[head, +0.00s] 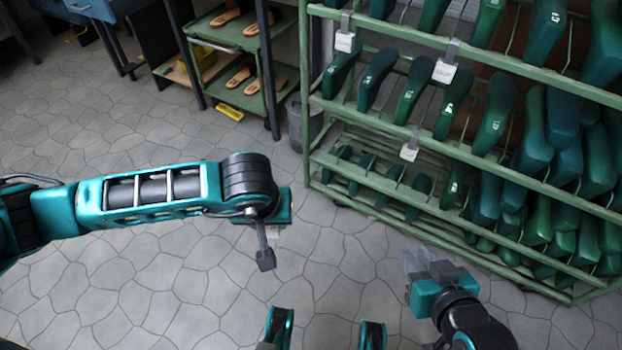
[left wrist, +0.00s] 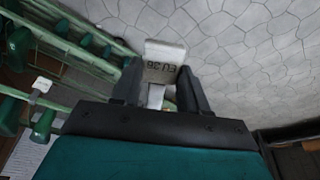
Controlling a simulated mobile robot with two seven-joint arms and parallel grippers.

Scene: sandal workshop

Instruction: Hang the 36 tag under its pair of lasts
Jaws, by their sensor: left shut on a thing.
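My left gripper (left wrist: 160,76) is shut on a white tag (left wrist: 165,50), seen in the left wrist view between the two dark fingers. Its print is upside down and seems to read EU 36. In the head view my left gripper (head: 274,226) is over the floor, left of the green rack (head: 310,110) and apart from it; its arm mostly hides the tag. Dark green lasts (head: 411,90) hang in rows on the rack; I cannot tell their sizes. My right gripper (head: 411,277) is open and empty, low in front of the rack.
White tags hang on the rack rails: one at upper left (head: 344,41), one on the upper rail (head: 444,71), one on the middle rail (head: 409,152). A grey bin (head: 303,125) stands beside the rack. A green shelf cart (head: 222,35) holds sandals. Open floor lies in front.

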